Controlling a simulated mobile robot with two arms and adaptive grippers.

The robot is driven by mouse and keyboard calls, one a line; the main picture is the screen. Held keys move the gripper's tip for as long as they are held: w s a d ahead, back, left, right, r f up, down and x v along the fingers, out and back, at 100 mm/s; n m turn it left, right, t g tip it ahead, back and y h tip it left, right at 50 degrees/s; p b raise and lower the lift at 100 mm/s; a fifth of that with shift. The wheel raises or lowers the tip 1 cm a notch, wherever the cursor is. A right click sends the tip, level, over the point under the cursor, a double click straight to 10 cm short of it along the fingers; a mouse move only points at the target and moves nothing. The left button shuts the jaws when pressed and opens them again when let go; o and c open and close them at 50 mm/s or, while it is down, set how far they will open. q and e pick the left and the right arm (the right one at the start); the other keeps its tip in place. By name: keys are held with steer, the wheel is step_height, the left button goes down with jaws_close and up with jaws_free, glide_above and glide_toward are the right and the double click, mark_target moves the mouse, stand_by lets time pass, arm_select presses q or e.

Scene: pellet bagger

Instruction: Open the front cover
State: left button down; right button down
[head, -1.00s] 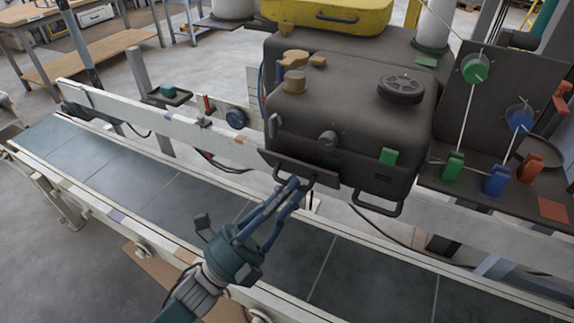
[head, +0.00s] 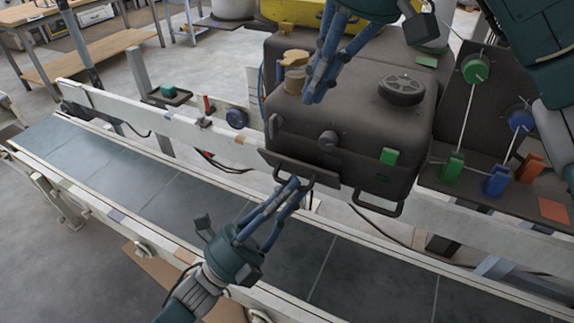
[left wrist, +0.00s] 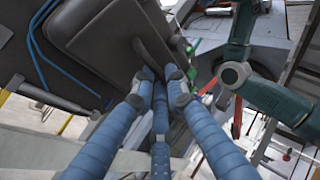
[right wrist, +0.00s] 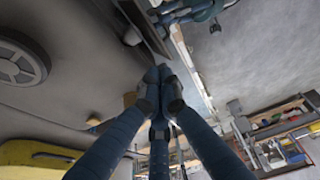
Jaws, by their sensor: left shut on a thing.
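The dark machine housing (head: 345,115) stands behind the conveyor. A dark flat plate (head: 325,178) with a loop handle is at its lower front left. My left gripper (head: 297,184) is shut on that handle; the left wrist view shows the fingers closed at the handle (left wrist: 150,55) in front of the plate (left wrist: 105,30). My right gripper (head: 312,97) is over the housing's top front edge, beside a tan knob (head: 294,80). In the right wrist view, its fingertips (right wrist: 160,78) are together with nothing visible between them.
The conveyor belt (head: 160,190) runs below the front of the housing. A dark wheel (head: 402,88) is on top. Another loop handle (head: 380,206) is at the lower right. A board with green and blue pulleys (head: 476,68) stands at right, and a yellow cover (head: 292,12) behind.

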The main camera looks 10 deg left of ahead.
steer(key=s+a+f, duration=0.1)
steer(key=s+f, duration=0.1)
glide_toward(282, 181)
steer(key=shift+g+h, duration=0.3)
steer(key=shift+g, duration=0.1)
steer(key=f, duration=0.1)
steer(key=a+f, duration=0.1)
steer(key=f, duration=0.1)
steer(key=w+a+f, duration=0.1)
steer(key=shift+w+a+f, duration=0.1)
steer(key=shift+f, duration=0.85)
